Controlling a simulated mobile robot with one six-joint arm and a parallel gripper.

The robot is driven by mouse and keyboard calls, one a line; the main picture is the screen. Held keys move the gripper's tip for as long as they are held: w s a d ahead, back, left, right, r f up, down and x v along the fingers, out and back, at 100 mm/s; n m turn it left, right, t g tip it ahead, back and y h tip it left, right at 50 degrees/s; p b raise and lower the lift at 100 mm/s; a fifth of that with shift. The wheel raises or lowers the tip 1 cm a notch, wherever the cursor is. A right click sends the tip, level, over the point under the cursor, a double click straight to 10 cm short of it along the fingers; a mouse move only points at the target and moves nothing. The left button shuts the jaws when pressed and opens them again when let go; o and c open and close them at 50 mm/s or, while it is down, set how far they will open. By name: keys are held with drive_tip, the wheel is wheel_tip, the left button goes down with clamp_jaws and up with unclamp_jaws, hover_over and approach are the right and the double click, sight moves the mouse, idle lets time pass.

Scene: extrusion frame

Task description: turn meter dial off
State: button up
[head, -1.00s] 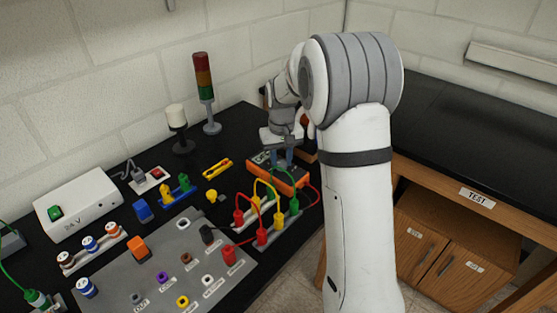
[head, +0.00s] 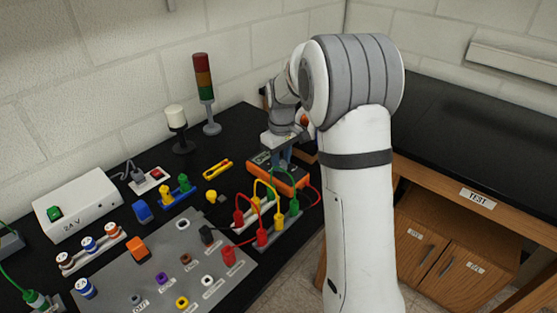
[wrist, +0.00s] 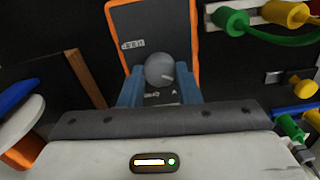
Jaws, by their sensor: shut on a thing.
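The meter is an orange-edged dark box (head: 285,179) on the black bench, just behind the plug leads; it also shows in the wrist view (wrist: 198,45). Its round grey dial (wrist: 159,69) has a small light mark on the right side of its face. My gripper (head: 283,158) points down over the meter. In the wrist view my gripper (wrist: 159,88) has its blue fingers on either side of the dial, shut on it. The fingers hide the dial in the head view. The printed marks around the dial are too small and partly covered to read.
Red, yellow and green plugs with leads (head: 266,215) stand close in front of the meter. A signal tower (head: 205,92) and a white-topped lamp (head: 176,118) stand behind to the left. A grey socket panel (head: 165,270) lies in the left foreground.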

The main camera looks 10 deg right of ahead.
sight(281, 163)
drive_tip(key=o, duration=1)
wheel_tip(281, 163, up, 8)
drive_tip(key=shift+f, duration=0.25)
drive_tip(key=shift+r, duration=0.2)
drive_tip(key=shift+s, duration=0.1)
drive_tip(key=s+r+m, duration=0.1)
drive_tip(key=s, duration=0.4)
drive_tip(key=s+r+m+t, duration=0.1)
drive_tip(key=s, duration=0.4)
drive_tip(key=s+r+m, duration=0.1)
drive_tip(key=s, duration=0.4)
drive_tip(key=shift+s+a+r+t, duration=0.25)
drive_tip(key=shift+s+r+t, duration=0.05)
drive_tip(key=shift+r, duration=0.05)
drive_tip(key=s+f+m, duration=0.1)
drive_tip(key=s, duration=0.3)
drive_tip(key=s+f+m, duration=0.1)
drive_tip(key=s, duration=0.3)
drive_tip(key=s+f+m+t, duration=0.1)
drive_tip(key=s, duration=0.4)
drive_tip(key=shift+a+f, duration=0.1)
drive_tip(key=shift+f, duration=0.15)
drive_tip(key=shift+c, duration=0.2)
